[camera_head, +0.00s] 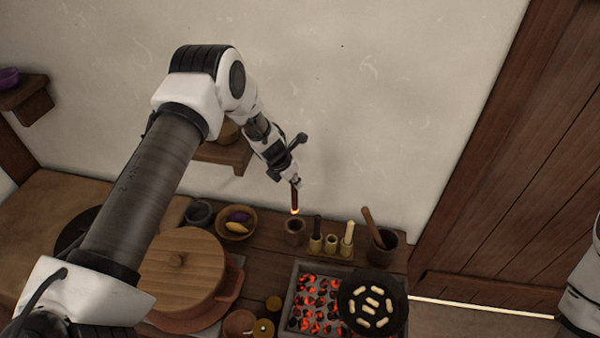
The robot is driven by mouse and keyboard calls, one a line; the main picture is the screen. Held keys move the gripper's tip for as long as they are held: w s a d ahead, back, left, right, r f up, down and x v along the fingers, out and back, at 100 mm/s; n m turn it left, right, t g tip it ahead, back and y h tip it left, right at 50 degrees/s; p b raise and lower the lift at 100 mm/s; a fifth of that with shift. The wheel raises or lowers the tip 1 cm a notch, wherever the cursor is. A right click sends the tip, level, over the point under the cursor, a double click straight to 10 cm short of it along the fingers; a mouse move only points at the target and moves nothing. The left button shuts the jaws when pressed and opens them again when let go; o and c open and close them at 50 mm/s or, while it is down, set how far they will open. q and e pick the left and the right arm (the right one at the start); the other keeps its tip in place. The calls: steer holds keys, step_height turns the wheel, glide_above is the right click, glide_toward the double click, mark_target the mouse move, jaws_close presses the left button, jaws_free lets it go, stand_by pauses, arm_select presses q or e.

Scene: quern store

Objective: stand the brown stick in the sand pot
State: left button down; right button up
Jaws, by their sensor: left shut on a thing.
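My left gripper (296,181) is shut on the brown stick (295,197) and holds it upright, its glowing tip pointing down. The tip is just above a small brown pot (295,228) with a dark opening, which looks like the sand pot. I cannot make out what fills it. Stick and pot appear apart or barely touching at the rim; I cannot tell which. At the right edge a white part of my right arm shows, but its gripper is out of view.
In front are a brazier of glowing coals (315,298) and a black pan (372,303). A bowl (236,222) and a large lidded pot (180,268) stand left.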

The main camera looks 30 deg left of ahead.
mark_target(293, 198)
arm_select(q)
steer(key=shift+s+f+b, duration=0.85)
steer(key=shift+b, duration=0.1)
steer(key=b+x, duration=0.2)
steer(key=x, duration=0.1)
steer(key=b+x, duration=0.1)
steer(key=x, duration=0.1)
steer(key=shift+w+a, duration=0.2)
steer(key=shift+a, duration=0.05)
steer(key=shift+s+f+b, duration=0.25)
steer(key=shift+f+b, duration=0.45)
steer(key=shift+b, duration=0.35)
steer(key=shift+s+f+b, duration=0.2)
steer(key=shift+s+b, duration=0.05)
steer(key=shift+b, duration=0.05)
steer(key=f+b, duration=0.2)
steer(key=f, duration=0.1)
steer(key=f+b, duration=0.1)
steer(key=shift+w+f, duration=0.25)
steer(key=shift+w, duration=0.1)
steer(key=shift+f+b, duration=0.3)
steer(key=shift+b, duration=0.1)
steer(key=shift+s+f, duration=0.1)
steer(key=shift+s, duration=0.1)
arm_select(e)
step_height(293, 198, down, 12)
steer(key=shift+f, duration=0.1)
